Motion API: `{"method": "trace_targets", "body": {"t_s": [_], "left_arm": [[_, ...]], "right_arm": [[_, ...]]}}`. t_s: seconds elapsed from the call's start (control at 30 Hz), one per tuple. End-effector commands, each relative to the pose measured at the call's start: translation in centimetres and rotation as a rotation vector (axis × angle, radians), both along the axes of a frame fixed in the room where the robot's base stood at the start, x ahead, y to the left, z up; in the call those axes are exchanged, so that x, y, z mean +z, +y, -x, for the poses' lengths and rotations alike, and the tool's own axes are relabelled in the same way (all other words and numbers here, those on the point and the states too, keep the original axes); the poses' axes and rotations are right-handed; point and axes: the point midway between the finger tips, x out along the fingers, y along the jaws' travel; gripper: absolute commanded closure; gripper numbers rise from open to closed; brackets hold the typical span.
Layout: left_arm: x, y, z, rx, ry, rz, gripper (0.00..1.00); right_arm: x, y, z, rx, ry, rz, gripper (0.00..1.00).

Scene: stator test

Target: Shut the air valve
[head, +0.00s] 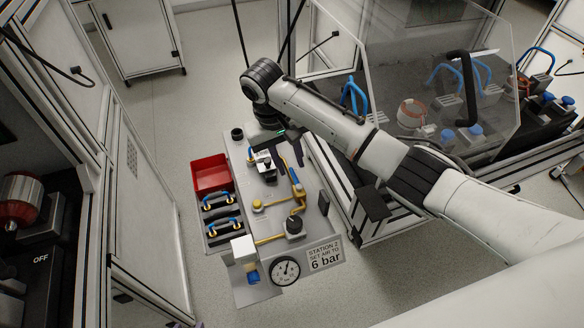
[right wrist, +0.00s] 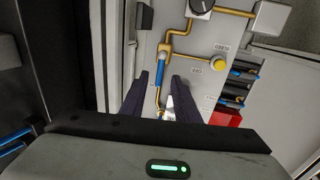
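The air valve, with a blue lever (right wrist: 160,72), sits on a yellow pipe on the grey Station 2 panel (head: 323,225). In the right wrist view the lever lies roughly in line with the pipe run. In the head view the valve (head: 297,185) shows small, right of the panel's middle. My right gripper (head: 284,150) is over the far part of the panel. In the right wrist view its two dark fingers (right wrist: 162,88) are apart with nothing held, and the lever lies ahead between them. I cannot tell whether they touch it. My left gripper is out of view.
The panel also carries a yellow knob (head: 257,204), a black regulator knob (head: 294,227) and a pressure gauge (head: 285,270). A "6 bar" sign (head: 325,257) is beside the gauge. A red bin (head: 211,174) stands left. A clear guard (head: 440,70) stands right of my arm.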

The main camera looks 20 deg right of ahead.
Motion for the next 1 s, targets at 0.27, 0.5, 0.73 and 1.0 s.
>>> {"method": "trace_targets", "body": {"t_s": [0.27,0.5,0.73,1.0], "left_arm": [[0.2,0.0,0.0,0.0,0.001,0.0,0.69],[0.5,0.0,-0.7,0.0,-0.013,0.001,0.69],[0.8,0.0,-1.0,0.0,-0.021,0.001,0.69],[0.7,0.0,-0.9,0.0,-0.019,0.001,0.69]], "right_arm": [[-3.7,-0.7,0.0,0.0,0.002,0.001,0.71],[-4.3,-0.8,0.0,0.0,-0.001,-0.001,0.71],[-4.3,-0.8,0.0,0.0,-0.001,0.0,0.88],[-4.3,-0.8,0.0,0.003,0.0,0.0,1.0]]}}
